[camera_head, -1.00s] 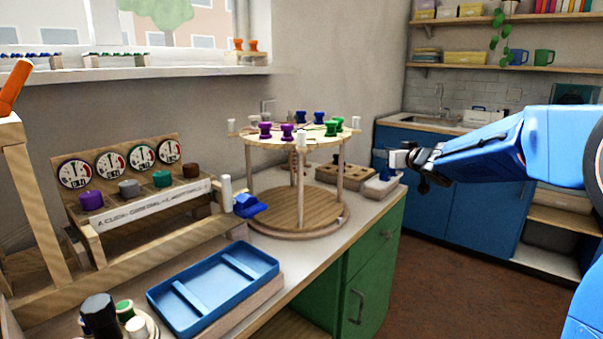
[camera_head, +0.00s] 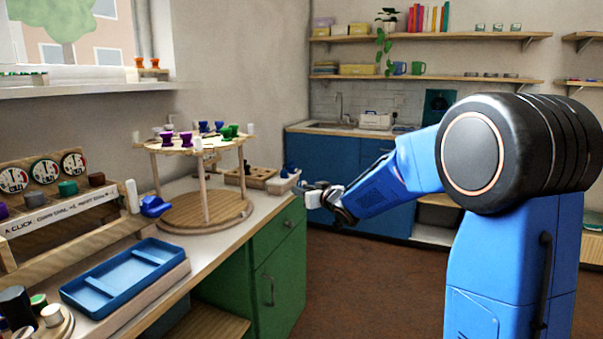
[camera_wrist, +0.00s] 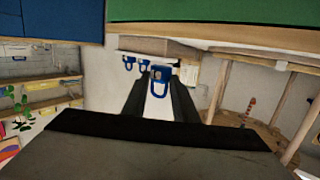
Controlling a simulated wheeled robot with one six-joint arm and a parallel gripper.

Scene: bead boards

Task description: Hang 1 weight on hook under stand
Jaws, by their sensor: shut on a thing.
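The round wooden stand (camera_head: 207,220) is on the counter, with purple, blue and green pegs on its top. I cannot make out a hook under its top in the head view. My gripper (camera_head: 312,195) is right of the stand, beyond the counter's right edge. In the wrist view my gripper (camera_wrist: 157,82) is shut on a blue weight with a ring-shaped loop (camera_wrist: 159,92). Two more blue-looped weights (camera_wrist: 129,62) show past the fingertips.
A blue tray (camera_head: 128,266) lies on the front of the counter. A dial rack (camera_head: 60,216) stands at the left, with a blue piece (camera_head: 155,206) at its right end. A wooden block with holes (camera_head: 250,178) is behind the stand. Open floor (camera_head: 345,275) lies right of the green cabinet.

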